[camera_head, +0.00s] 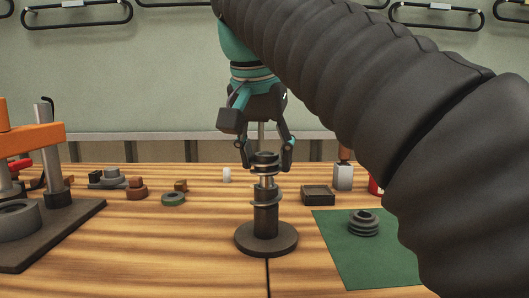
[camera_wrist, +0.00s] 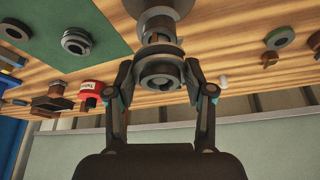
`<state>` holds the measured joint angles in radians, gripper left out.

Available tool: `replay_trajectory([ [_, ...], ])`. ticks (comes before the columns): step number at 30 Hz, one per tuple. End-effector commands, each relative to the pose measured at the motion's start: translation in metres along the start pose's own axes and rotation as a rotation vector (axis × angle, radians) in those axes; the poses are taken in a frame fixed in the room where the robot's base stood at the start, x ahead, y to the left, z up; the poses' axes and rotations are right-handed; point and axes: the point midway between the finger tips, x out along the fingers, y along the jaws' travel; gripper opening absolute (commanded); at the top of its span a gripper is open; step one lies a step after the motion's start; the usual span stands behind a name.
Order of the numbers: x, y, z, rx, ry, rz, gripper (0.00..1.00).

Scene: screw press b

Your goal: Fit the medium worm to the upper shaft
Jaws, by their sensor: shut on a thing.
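A dark ribbed worm (camera_head: 265,158) is held between the fingertips of my gripper (camera_head: 267,165). It is at the top of the upright shaft (camera_head: 266,182), whose light grey section shows just below it. I cannot tell how far the worm sits around the shaft. The shaft stands on a round dark base (camera_head: 266,240), with a wider ring or thread partway up. In the wrist view the held worm (camera_wrist: 160,68) faces me end-on, its bore showing, with a finger on each side. Another dark worm (camera_head: 363,224) lies on the green mat (camera_head: 335,245) at the right.
An orange-topped press (camera_head: 28,138) stands at the left on a dark plate. Small blocks and a green ring (camera_head: 173,198) lie behind left. A dark tray (camera_head: 318,195) and a red can (camera_head: 375,184) are behind right. The wood in front of the base is clear.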

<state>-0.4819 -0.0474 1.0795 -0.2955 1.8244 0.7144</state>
Motion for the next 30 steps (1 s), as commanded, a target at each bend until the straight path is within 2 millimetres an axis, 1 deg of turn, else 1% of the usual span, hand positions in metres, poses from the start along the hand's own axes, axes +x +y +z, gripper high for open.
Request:
replay_trajectory([
  [15, 0.015, 0.000, 0.006, 0.001, 0.000, 0.000, 0.03],
  [30, 0.015, 0.000, 0.006, 0.000, 0.001, 0.000, 0.03],
])
